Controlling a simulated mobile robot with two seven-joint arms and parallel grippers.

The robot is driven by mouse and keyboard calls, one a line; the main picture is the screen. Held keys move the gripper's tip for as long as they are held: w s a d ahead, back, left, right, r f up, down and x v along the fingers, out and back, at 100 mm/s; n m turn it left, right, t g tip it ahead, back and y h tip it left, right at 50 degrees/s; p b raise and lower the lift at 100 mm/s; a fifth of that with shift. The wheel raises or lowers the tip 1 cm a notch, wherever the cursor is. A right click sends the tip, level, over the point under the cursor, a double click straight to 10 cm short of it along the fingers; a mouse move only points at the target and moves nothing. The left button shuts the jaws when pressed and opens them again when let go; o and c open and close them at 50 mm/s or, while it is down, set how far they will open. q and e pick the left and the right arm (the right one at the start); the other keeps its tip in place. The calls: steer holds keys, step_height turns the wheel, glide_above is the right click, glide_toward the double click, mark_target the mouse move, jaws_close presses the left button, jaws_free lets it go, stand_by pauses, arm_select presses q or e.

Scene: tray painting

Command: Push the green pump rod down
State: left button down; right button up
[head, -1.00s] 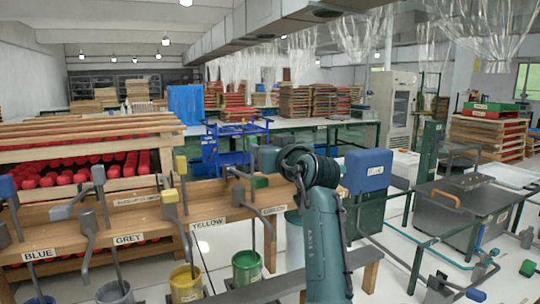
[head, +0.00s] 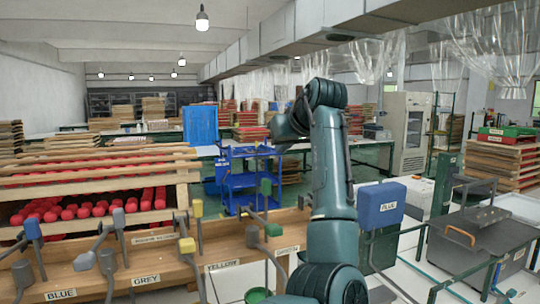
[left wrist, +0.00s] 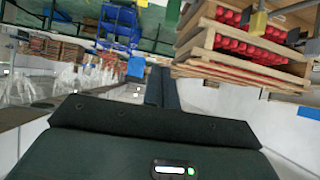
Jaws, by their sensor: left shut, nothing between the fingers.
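The green pump rod shows as an upright grey rod with a green block on top (head: 266,187) in the head view, behind the wooden bench. A second green block (head: 273,230) sits just below it, on a handle near the GREY-to-YELLOW bench row's right end. My left arm rises in the middle right of the head view and bends left at the top. Its wrist end is above the rod, apart from it; the fingertips are not clear there. In the left wrist view my left gripper (left wrist: 162,90) is shut and empty. My right gripper is not in view.
The wooden bench (head: 140,262) carries yellow (head: 197,208), grey and blue pump rods to the left. A blue box (head: 380,205) is right of my arm. A blue cart (head: 245,175) stands behind.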

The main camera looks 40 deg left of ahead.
arm_select(q)
step_height(320, 180, up, 4)
steer(key=s+h+p, duration=0.1)
steer(key=h, duration=0.1)
steer(key=g+p, duration=0.1)
steer(key=p, duration=0.1)
glide_above(268, 189)
step_height(268, 189, down, 8)
steer(key=r, duration=0.1)
steer(key=f, duration=0.4)
steer(key=shift+s+d+f+p, duration=0.25)
steer(key=shift+d+p, duration=0.05)
steer(key=shift+d, duration=0.1)
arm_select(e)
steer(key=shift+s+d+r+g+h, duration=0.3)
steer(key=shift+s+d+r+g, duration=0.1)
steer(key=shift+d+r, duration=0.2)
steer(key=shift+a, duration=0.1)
arm_select(q)
step_height(268, 189, down, 4)
steer(key=shift+r+b, duration=0.1)
steer(key=shift+b, duration=0.45)
steer(key=shift+f, duration=0.25)
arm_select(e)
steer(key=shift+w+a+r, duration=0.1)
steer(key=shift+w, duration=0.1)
arm_select(q)
steer(key=shift+r, duration=0.1)
